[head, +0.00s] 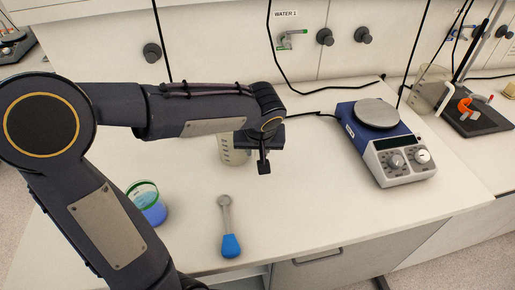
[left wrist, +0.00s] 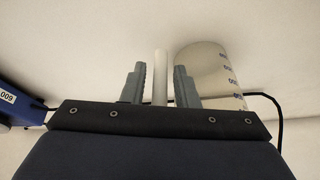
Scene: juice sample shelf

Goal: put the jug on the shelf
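The jug (head: 232,152) is a pale, translucent vessel with graduation marks, standing on the white bench and partly hidden behind my left arm. In the left wrist view, the jug (left wrist: 212,72) shows its blue markings, and its white handle (left wrist: 160,76) stands between my fingers. My left gripper (head: 264,163) is at the jug's side. In the left wrist view my left gripper (left wrist: 160,88) is open, with a narrow gap seen on each side of the handle. My right gripper is out of view. I cannot make out the shelf.
A blue and white hotplate stirrer (head: 385,142) stands right of the jug. Another translucent vessel (head: 430,88) stands far right. The front right of the bench is clear.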

